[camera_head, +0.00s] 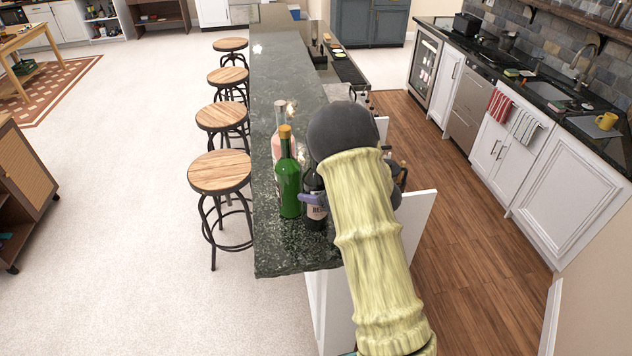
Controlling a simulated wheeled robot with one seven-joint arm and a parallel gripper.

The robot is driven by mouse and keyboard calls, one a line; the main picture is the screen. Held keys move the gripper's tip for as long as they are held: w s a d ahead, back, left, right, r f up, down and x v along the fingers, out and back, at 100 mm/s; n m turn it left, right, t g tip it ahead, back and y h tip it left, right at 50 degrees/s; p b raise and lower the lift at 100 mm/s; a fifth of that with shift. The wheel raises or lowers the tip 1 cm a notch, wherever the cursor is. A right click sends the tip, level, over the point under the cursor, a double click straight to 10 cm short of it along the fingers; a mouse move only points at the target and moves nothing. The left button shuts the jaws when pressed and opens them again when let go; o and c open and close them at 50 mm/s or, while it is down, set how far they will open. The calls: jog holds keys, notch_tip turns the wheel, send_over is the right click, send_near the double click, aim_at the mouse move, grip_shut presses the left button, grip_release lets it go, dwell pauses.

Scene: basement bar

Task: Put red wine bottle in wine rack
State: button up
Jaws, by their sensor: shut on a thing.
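The red wine bottle (316,212) is dark with a pale label and stands upright at the near end of the dark stone bar counter (290,254). My gripper (313,200) is shut on it, with a purple finger showing across the bottle at the label. My arm hides the bottle's right side and most of the gripper. I cannot tell whether the bottle touches the counter. I cannot make out a wine rack for certain; some dark shapes with a tan top (403,170) show just right of my arm, mostly hidden.
A green bottle (289,182) stands close to the left of the wine bottle, with a clear bottle (280,119) of pinkish liquid behind it. Several wooden stools (219,171) line the counter's left side. The wooden floor (470,215) on the right is clear.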

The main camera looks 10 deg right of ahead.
dwell(0.3)
jog(key=o, duration=1.9)
jog(key=shift+s, duration=0.1)
jog(key=shift+c, duration=0.2)
jog(key=shift+r, duration=0.1)
jog(key=b+v, duration=0.5)
jog(key=v, duration=0.7)
